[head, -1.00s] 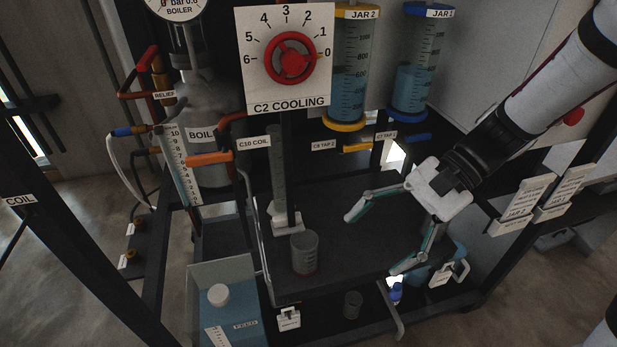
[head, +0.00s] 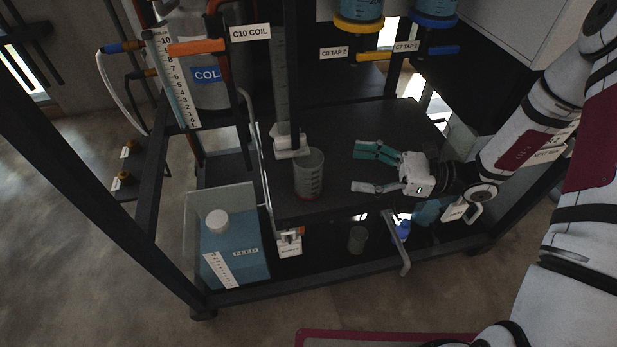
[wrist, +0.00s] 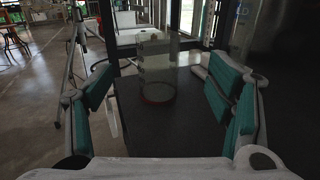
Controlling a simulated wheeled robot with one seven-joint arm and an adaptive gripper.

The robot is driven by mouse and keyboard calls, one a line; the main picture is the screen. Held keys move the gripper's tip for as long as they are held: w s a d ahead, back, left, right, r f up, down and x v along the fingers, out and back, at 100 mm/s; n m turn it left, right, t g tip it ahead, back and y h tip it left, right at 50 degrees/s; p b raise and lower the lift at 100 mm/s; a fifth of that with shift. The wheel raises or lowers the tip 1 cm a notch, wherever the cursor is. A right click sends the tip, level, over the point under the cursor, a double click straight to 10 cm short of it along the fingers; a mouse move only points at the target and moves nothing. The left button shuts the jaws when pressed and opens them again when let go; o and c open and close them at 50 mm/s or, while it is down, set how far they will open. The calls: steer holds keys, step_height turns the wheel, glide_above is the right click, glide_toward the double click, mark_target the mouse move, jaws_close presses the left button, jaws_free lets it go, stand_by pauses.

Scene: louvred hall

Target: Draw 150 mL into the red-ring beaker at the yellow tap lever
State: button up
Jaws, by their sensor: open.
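The red-ring beaker (head: 309,174) is clear glass with a red band near its base, upright on the dark shelf (head: 350,200). My gripper (head: 364,168) is open and level, to the right of the beaker and apart from it, with its fingers pointing at it. In the wrist view the beaker (wrist: 157,80) stands ahead, between and beyond the teal finger pads. The yellow tap lever (head: 373,56) lies below the yellow-collared jar (head: 358,20), beside a C8 tap label. I cannot make out any liquid in the beaker.
A white block (head: 291,142) at the foot of the C10 coil column stands close behind the beaker. A blue lever (head: 437,50) is right of the yellow one. The feed tank (head: 232,255) and a small dark beaker (head: 357,239) are lower down. A frame post crosses at left.

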mark_target(308, 162)
steer(key=a, duration=0.3)
steer(key=a+b, duration=0.1)
steer(key=a, duration=0.3)
steer(key=w+a+b, duration=0.1)
steer(key=a, duration=0.3)
steer(key=shift+a, duration=0.15)
steer(key=shift+s+r, duration=0.1)
steer(key=shift+c, duration=0.3)
steer(key=c, duration=1.2)
